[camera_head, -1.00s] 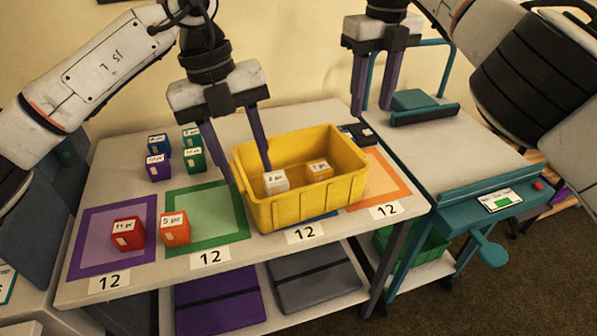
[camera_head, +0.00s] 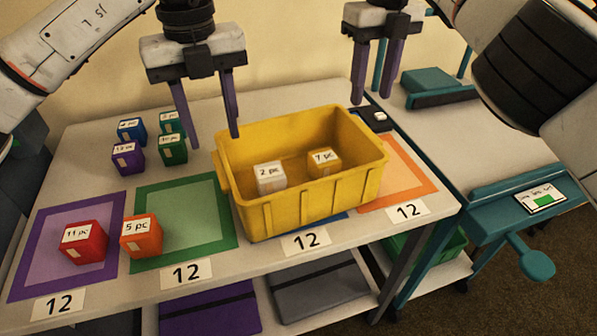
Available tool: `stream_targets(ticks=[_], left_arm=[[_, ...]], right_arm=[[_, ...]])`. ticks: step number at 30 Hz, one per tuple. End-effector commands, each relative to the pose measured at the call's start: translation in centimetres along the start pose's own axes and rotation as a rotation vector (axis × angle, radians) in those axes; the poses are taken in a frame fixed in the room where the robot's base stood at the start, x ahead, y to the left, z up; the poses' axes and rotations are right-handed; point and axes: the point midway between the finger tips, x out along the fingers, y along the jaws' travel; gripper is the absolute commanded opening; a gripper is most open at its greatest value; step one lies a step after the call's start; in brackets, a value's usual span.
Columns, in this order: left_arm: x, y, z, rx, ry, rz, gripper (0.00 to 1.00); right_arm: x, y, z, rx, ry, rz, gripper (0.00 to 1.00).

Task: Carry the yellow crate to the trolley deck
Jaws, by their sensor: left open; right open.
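The yellow crate (camera_head: 312,205) stands upright on the table, over a mostly hidden blue-edged mat. Inside it are a white box marked "2 pc" (camera_head: 270,178) and a yellow box marked "7 pc" (camera_head: 324,162). My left gripper (camera_head: 207,142) is open and empty, above and behind the crate's left end, apart from it. My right gripper (camera_head: 372,98) is open and empty, behind the crate's right end, near the trolley side. The trolley deck (camera_head: 455,145) is a pale top with teal edges, right of the table. Its far right part is hidden by my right arm.
A red box (camera_head: 84,243) and an orange box (camera_head: 141,237) stand at the left front of the table. Several blue, purple and green boxes (camera_head: 172,150) stand behind. A teal block (camera_head: 436,85) sits on the deck's far part. A dark scale-like item (camera_head: 377,118) lies behind the crate.

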Motion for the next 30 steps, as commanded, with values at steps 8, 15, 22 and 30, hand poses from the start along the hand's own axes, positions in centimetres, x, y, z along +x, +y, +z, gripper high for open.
stream_targets(ticks=[8, 15, 22, 30], left_arm=[[1.5, 0.0, 0.0, 0.000, 0.002, 0.001, 0.41], [5.1, 0.1, -0.1, 0.000, 0.005, 0.003, 0.41], [8.7, 0.0, -0.1, 0.000, 0.002, 0.002, 0.41], [10.3, 0.0, 0.0, 0.001, 0.000, 0.000, 0.41]], right_arm=[[1.6, 0.0, 0.1, -0.003, 0.006, 0.004, 0.41], [5.1, -0.1, 0.1, -0.001, 0.003, 0.003, 0.41], [8.7, 0.0, 0.1, 0.000, 0.003, 0.003, 0.41], [10.3, 0.0, 0.1, 0.001, 0.000, 0.002, 0.41]])
